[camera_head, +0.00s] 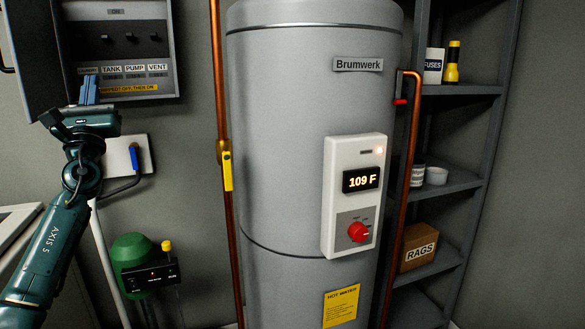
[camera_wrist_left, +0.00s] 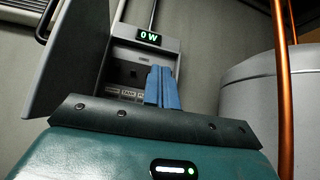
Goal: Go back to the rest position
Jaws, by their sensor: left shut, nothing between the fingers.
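My left gripper (camera_head: 89,90) is at the upper left in the head view, its blue fingers pointing up in front of the lower left of the breaker panel. In the left wrist view its blue fingers (camera_wrist_left: 162,88) are shut together with nothing between them. The grey breaker panel (camera_head: 168,60) has labels reading TANK, PUMP and VENT; its leftmost label is partly hidden by the gripper. My right gripper is in neither view.
A grey tank (camera_head: 285,130) stands in the middle, with a control box (camera_head: 335,210) reading 109 F. A copper pipe (camera_head: 219,90) with a yellow-handled valve (camera_head: 226,170) runs between panel and tank. Shelves (camera_head: 460,90) stand right.

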